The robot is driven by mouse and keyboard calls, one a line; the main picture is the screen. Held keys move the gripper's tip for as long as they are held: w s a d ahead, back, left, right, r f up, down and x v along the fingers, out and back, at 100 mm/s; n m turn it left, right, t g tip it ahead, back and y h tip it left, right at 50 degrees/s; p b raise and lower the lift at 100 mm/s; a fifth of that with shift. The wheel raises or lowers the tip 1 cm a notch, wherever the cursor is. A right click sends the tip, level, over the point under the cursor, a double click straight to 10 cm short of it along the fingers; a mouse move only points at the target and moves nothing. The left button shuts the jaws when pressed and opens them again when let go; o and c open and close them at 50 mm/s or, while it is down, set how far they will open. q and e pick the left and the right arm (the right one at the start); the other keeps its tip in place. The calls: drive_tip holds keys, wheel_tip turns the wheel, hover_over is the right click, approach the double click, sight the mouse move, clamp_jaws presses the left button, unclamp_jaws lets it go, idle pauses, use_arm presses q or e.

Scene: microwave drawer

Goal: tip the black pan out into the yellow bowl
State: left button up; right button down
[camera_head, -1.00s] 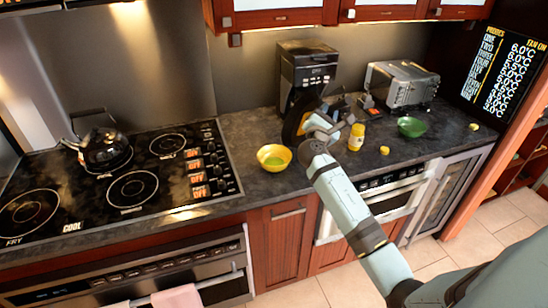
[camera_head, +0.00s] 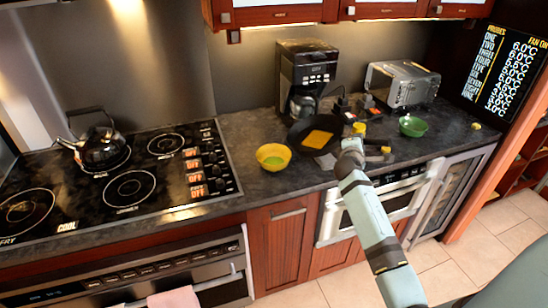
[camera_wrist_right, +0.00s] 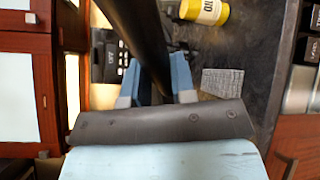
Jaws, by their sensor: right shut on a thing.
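The black pan (camera_head: 298,130) is roughly level at the counter, behind and right of the yellow bowl (camera_head: 264,152). A flat orange-yellow square (camera_head: 317,139) shows inside the pan. I cannot tell whether the pan touches the counter. The bowl stands upright, with something green in its bottom. My right gripper (camera_head: 352,147) is to the right of the pan. In the right wrist view, my right gripper (camera_wrist_right: 155,92) is shut on the pan's black handle (camera_wrist_right: 136,35), which runs between its blue fingers. My left gripper is out of view.
A coffee maker (camera_head: 308,70) stands behind the pan. A yellow bottle (camera_wrist_right: 205,10), a green bowl (camera_head: 412,126) and a toaster oven (camera_head: 401,83) are to the right. A grey patterned square (camera_wrist_right: 222,82) lies nearby. The stove with a kettle (camera_head: 98,145) is left.

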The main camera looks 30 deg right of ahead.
sight(367, 143)
drive_tip(key=s+d+f+m+y, duration=0.1)
drive_tip(key=s+d+f+m, duration=0.15)
drive_tip(key=f, duration=0.25)
drive_tip(key=shift+n, duration=0.25)
drive_tip(key=shift+w+d+r+p, duration=0.1)
drive_tip(key=shift+w+r+p, duration=0.15)
drive_tip(key=shift+r+p, duration=0.85)
drive_tip(key=shift+w+d+r+p, duration=0.1)
drive_tip(key=shift+w+r+p, duration=0.1)
drive_tip(key=shift+r+p, duration=0.85)
drive_tip(key=shift+r, duration=0.15)
drive_tip(key=shift+b, duration=0.3)
